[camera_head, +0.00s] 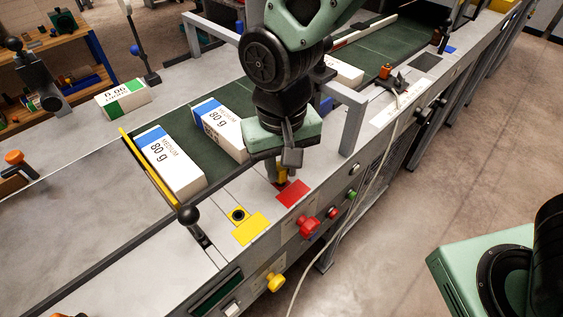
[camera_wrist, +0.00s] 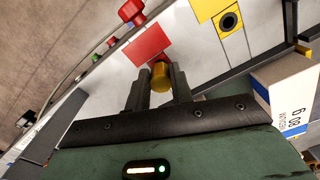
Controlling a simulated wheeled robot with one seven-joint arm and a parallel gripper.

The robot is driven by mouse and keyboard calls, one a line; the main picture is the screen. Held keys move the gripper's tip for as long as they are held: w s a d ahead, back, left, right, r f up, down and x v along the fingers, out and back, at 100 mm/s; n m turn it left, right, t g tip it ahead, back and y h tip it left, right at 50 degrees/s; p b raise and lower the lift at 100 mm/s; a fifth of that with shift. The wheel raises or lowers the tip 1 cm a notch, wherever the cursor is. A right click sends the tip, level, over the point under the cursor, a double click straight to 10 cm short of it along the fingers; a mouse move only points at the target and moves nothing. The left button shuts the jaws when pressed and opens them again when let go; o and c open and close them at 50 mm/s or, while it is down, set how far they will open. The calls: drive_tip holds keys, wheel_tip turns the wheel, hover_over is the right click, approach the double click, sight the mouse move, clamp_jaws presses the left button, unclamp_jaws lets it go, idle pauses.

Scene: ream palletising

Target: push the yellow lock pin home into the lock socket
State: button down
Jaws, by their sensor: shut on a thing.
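My gripper (camera_head: 279,172) points down at the front deck of the conveyor, its fingers beside a red patch (camera_head: 293,193). In the wrist view my gripper (camera_wrist: 158,88) is shut on the yellow lock pin (camera_wrist: 160,76), which sits between the two fingers. The pin (camera_head: 283,174) is mostly hidden by the fingers in the head view. Its lower end is hidden, so I cannot tell whether it touches the deck. The lock socket, a dark round hole with a yellow rim (camera_head: 238,214), lies left of the gripper by a yellow patch (camera_head: 250,229). The socket also shows in the wrist view (camera_wrist: 229,21).
Paper reams (camera_head: 172,161) lie on the green belt (camera_head: 205,175) behind a yellow bar (camera_head: 148,168). A black-knobbed lever (camera_head: 188,214) stands left of the socket. Red (camera_head: 308,226) and yellow (camera_head: 275,282) knobs stick out of the front panel. A grey frame post (camera_head: 352,125) stands right of the gripper.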

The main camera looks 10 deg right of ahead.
drive_tip(key=shift+f+b, duration=0.4)
drive_tip(key=shift+f, duration=0.25)
drive_tip(key=c, duration=1.1)
unclamp_jaws()
drive_tip(key=shift+c, duration=0.2)
wheel_tip(320, 180, up, 18)
drive_tip(key=b, duration=0.3)
drive_tip(key=shift+f, duration=0.25)
drive_tip(key=s+d+f+n+b, duration=0.1)
drive_tip(key=s+d+f, duration=0.3)
drive_tip(key=f, duration=0.4)
drive_tip(key=s+d+f+n+b, duration=0.2)
drive_tip(key=s+d+f+n, duration=0.2)
drive_tip(key=f, duration=0.5)
drive_tip(key=s, duration=0.2)
drive_tip(key=shift+s+f+y, duration=0.2)
drive_tip(key=shift+s+y, duration=0.1)
drive_tip(key=shift+s, duration=0.1)
